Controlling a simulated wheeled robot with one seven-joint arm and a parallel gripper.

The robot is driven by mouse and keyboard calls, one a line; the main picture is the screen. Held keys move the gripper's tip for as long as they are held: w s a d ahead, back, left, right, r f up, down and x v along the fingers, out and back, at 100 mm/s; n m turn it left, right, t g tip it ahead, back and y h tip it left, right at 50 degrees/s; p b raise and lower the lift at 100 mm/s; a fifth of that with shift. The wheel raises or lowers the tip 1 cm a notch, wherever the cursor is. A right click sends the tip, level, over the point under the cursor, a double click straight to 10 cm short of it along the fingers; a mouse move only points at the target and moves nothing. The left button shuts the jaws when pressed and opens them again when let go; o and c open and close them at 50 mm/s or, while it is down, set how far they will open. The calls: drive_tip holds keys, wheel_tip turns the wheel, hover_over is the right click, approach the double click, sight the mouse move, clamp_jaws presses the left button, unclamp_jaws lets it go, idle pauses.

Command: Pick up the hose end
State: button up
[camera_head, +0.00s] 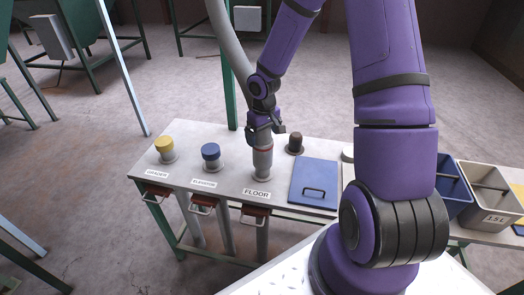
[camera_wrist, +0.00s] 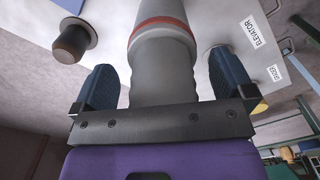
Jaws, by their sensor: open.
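The grey hose end (camera_head: 263,160), with a red ring near its top, stands upright on the port labelled FLOOR on the table. Its hose (camera_head: 232,45) rises behind my arm. My gripper (camera_head: 266,132) is at the upper part of the hose end. In the wrist view, the hose end (camera_wrist: 160,42) lies between the two dark blue fingers of my gripper (camera_wrist: 160,82). The fingers are open, one on each side, with a visible gap at least on the left. The lower rim of the port is partly hard to see.
The table (camera_head: 232,172) also carries a yellow cap (camera_head: 165,145), a blue cap (camera_head: 211,152), a dark brown cap (camera_head: 295,143) and a blue lid with a handle (camera_head: 315,183). Red-brown slide handles (camera_head: 202,204) stick out at the front. Bins (camera_head: 485,215) stand right.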

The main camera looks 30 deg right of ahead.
sight(263, 148)
drive_tip(key=shift+w+a+f, duration=0.1)
drive_tip(key=shift+f, duration=3.15)
drive_tip(key=c, duration=1.1)
